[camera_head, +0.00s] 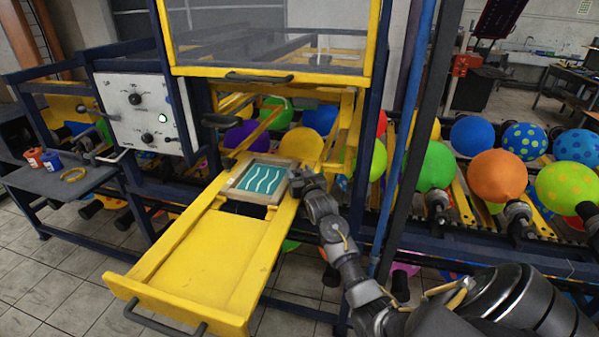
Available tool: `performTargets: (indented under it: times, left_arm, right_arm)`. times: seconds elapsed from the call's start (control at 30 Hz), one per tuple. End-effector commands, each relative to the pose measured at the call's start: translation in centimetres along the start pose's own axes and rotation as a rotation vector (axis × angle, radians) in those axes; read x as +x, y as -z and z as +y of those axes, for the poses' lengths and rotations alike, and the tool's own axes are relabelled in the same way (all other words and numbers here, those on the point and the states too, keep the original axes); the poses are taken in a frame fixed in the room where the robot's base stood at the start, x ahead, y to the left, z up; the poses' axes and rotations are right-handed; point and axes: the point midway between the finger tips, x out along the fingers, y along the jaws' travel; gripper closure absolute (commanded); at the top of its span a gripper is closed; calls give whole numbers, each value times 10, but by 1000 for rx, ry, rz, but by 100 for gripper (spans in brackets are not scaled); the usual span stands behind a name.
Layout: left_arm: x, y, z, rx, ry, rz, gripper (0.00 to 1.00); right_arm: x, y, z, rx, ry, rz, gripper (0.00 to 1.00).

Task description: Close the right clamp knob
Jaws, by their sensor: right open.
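A small wooden frame (247,185) with a teal printing screen and white wavy lines sits on the far part of the pulled-out yellow drawer (201,262). My right gripper (301,178) is at the right edge of this frame, over the drawer's right rail. It is open, and I see nothing held in it. The right clamp knob cannot be made out; the gripper covers the area at the frame's right side. A dark handle-like part (219,120) shows at the left of the machine opening. My left gripper is out of view.
A raised yellow-framed clear guard (270,38) is above the drawer. A blue upright post (408,140) stands close to my right arm. Balloons (498,175) line the conveyor at right. A control panel (140,110) and side shelf with cups (52,161) are at left.

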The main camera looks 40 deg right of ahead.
Motion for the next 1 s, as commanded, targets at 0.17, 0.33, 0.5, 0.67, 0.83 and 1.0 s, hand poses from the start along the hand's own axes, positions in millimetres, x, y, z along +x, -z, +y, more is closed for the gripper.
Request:
performTargets:
  times: [0.17,0.33,0.5,0.67,0.83,1.0]
  left_arm:
    - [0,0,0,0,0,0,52]
    - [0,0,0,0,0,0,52]
    - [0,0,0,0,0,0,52]
    - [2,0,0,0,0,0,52]
    - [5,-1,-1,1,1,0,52]
    - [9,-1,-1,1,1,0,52]
  right_arm:
    - [0,0,0,0,0,0,55]
    - [0,0,0,0,0,0,77]
    - [0,0,0,0,2,0,93]
    - [1,0,2,-7,67,6,93]
    - [1,1,3,-10,227,5,93]
    - [1,0,2,-5,359,4,92]
